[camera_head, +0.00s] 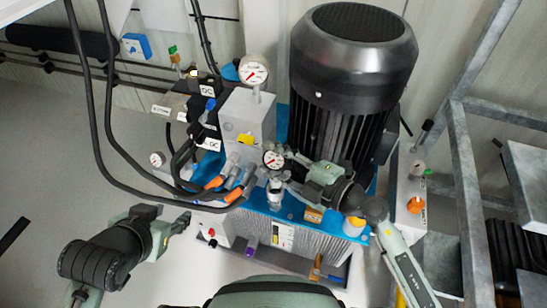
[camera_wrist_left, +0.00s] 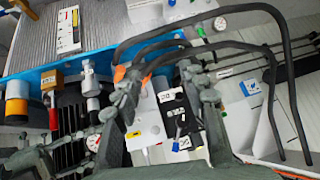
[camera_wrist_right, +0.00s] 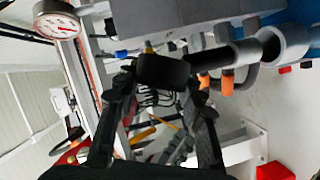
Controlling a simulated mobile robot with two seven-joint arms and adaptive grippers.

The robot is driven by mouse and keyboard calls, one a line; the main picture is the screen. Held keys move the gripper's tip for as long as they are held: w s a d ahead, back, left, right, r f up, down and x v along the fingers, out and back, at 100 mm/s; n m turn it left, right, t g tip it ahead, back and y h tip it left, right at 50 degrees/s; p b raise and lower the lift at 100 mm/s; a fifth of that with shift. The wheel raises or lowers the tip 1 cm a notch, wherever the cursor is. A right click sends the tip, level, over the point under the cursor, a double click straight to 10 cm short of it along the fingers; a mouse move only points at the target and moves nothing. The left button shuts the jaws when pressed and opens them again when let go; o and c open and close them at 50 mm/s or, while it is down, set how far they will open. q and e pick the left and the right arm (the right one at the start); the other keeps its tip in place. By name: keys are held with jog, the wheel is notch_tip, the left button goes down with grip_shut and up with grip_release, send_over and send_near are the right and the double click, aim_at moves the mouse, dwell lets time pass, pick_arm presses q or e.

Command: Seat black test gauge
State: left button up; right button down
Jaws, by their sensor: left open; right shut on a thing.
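The black test gauge (camera_head: 273,159) has a black rim and a white face with red on it. My right gripper (camera_head: 289,163) is shut on it from the right side. In the right wrist view the gauge (camera_wrist_right: 163,71) shows as a black drum between the fingers, with a little brass beside a grey block. In the head view the gauge appears just above a silver fitting (camera_head: 275,191) on the blue plate; I cannot tell whether they touch. The left wrist view also shows the gauge (camera_wrist_left: 93,142). My left gripper (camera_head: 184,222) is open and empty, left of the pump unit.
A large black motor (camera_head: 345,90) stands behind my right gripper. A steel-rimmed gauge (camera_head: 253,70) sits on the grey block (camera_head: 247,115). Black hoses with orange parts (camera_head: 215,183) curve over the unit's left side. A metal frame (camera_head: 468,190) stands at right. Floor at left is mostly clear.

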aim_at(273, 181)
jog(key=shift+f, duration=0.4)
jog(key=shift+f+b, duration=0.4)
jog(key=shift+f, duration=0.2)
jog(key=shift+f+b, duration=0.4)
jog(key=shift+f, duration=0.3)
pick_arm(q)
jog(key=w+d+r+m+t+h, duration=0.1)
jog(key=w+d+r+t+h, duration=0.2)
jog(key=w+d+r+t, duration=0.2)
jog(key=shift+w+d+r+b, duration=0.3)
jog(key=shift+w+d+r, duration=0.1)
jog(key=shift+d+r, duration=0.9)
pick_arm(e)
jog(key=shift+f, duration=0.35)
pick_arm(q)
jog(key=shift+r, duration=0.15)
